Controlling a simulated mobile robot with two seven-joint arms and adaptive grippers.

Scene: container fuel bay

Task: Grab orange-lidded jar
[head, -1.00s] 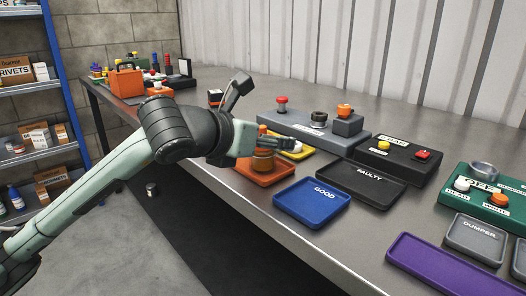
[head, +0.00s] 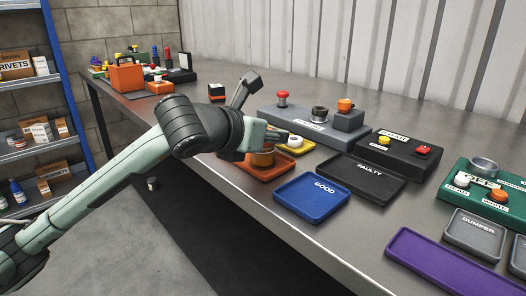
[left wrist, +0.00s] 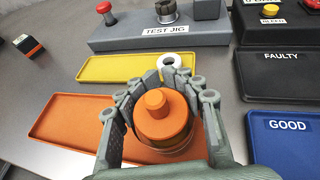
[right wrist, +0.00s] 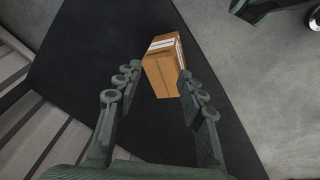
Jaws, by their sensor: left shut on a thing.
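The jar with the orange lid (left wrist: 158,118) stands between the fingers of my left gripper (left wrist: 160,88) in the left wrist view. The fingers are shut on it from both sides, and its lid knob points up toward the camera.
A yellow tray (left wrist: 105,68) with a white ring-shaped part (left wrist: 169,61) lies behind the jar, before the grey test jig (head: 300,124). The blue GOOD tray (head: 310,200) and black FAULTY tray (head: 350,178) are to the right. A cardboard box (right wrist: 162,68) appears beyond my right fingers.

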